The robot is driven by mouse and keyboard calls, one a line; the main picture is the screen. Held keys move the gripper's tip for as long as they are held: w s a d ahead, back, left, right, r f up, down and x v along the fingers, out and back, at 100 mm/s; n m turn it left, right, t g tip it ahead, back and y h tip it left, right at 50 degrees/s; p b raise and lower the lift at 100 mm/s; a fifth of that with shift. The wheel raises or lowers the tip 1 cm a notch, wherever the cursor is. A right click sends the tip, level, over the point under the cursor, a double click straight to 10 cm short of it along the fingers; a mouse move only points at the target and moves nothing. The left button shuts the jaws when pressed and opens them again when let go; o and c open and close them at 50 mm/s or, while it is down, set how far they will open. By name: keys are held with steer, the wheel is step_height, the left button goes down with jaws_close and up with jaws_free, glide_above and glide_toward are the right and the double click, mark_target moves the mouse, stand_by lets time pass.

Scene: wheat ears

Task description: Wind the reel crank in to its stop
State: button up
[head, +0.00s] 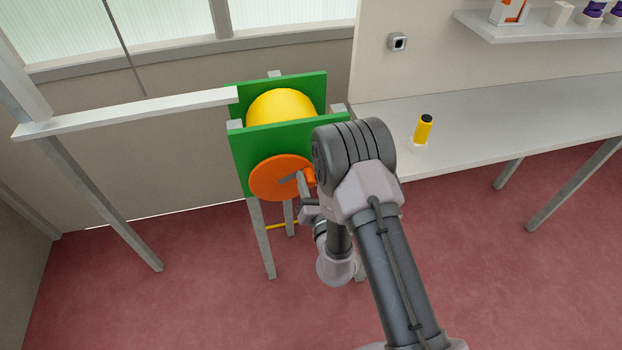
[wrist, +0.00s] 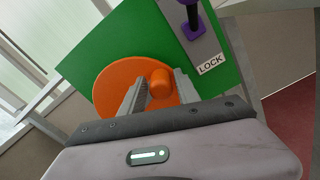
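The reel has a green frame (head: 243,158) with a yellow drum (head: 281,104) between its boards. An orange crank disc (head: 262,181) sits on the near board and also shows in the wrist view (wrist: 112,84). An orange crank knob (wrist: 161,82) stands out from the disc. My gripper (wrist: 160,88) is at the knob, with one finger on each side of it. The fingers are apart, but I cannot tell whether they press on the knob.
A purple lock handle (wrist: 193,18) stands beside a LOCK label (wrist: 211,64) on the frame. A white beam (head: 140,112) runs left from the reel. A bench (head: 480,125) at right carries a yellow, black-topped object (head: 423,129). Red floor is clear in front.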

jaws_close()
steer(key=shift+r, duration=0.1)
stand_by(1.1)
